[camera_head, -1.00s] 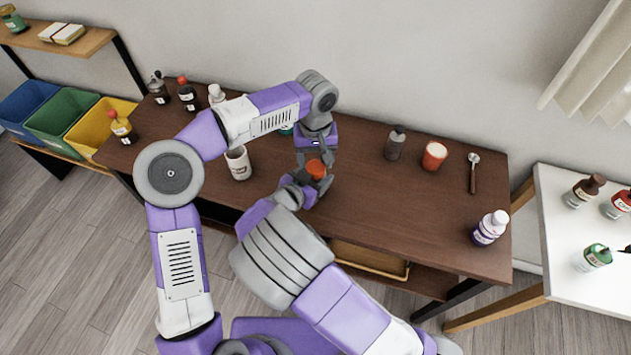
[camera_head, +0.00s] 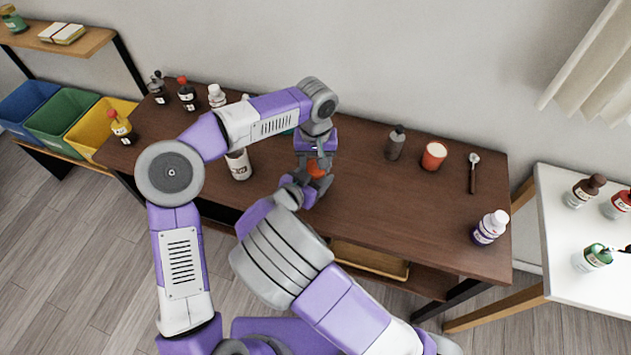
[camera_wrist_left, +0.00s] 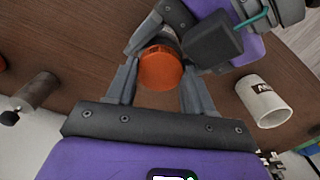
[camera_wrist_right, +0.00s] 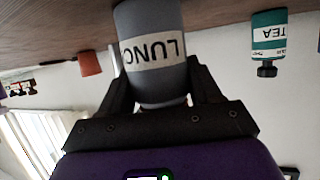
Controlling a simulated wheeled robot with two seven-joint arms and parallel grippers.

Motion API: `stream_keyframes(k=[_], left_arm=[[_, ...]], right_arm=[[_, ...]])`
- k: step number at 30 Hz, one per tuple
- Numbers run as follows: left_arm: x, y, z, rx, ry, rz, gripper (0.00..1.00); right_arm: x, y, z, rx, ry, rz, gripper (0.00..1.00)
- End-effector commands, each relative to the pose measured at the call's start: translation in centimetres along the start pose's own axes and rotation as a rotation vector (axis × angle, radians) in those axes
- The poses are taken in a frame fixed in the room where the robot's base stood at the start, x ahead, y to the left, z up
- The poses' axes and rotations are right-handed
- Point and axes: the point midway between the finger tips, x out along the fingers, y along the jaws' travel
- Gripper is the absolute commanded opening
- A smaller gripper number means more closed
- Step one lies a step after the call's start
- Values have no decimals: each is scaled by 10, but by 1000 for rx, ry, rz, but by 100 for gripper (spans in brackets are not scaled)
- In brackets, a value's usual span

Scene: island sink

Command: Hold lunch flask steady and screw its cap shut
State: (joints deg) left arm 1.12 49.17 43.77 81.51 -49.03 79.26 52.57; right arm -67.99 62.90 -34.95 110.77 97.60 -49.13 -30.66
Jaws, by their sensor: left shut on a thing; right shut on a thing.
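The lunch flask (camera_wrist_right: 158,80) is a grey cylinder with a white label reading "LUNC", seen upside down in the right wrist view. My right gripper (camera_wrist_right: 152,92) is shut around its body from the side. The orange cap (camera_wrist_left: 160,70) sits between the fingers of my left gripper (camera_wrist_left: 160,88), which points down from above and is shut on it. In the head view the cap (camera_head: 316,169) is partly covered by my left gripper (camera_head: 315,161), just above my right gripper (camera_head: 309,187). The joint between cap and flask is hidden.
A white mug (camera_head: 239,166) stands to the left on the brown table. A teal tea container (camera_wrist_right: 268,38) shows near the flask.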

Motion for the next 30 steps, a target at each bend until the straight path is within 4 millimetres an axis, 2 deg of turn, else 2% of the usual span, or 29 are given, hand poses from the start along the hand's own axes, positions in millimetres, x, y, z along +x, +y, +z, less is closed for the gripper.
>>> stream_keyframes(k=[19, 24, 30], left_arm=[[0, 0, 0, 1126, 0, -1, 16], [0, 0, 0, 1295, 0, 0, 16], [0, 0, 0, 1330, 1, 0, 16]], right_arm=[[0, 0, 0, 0, 0, 0, 0], [0, 0, 0, 0, 0, 0, 0], [0, 0, 0, 0, 0, 0, 0]])
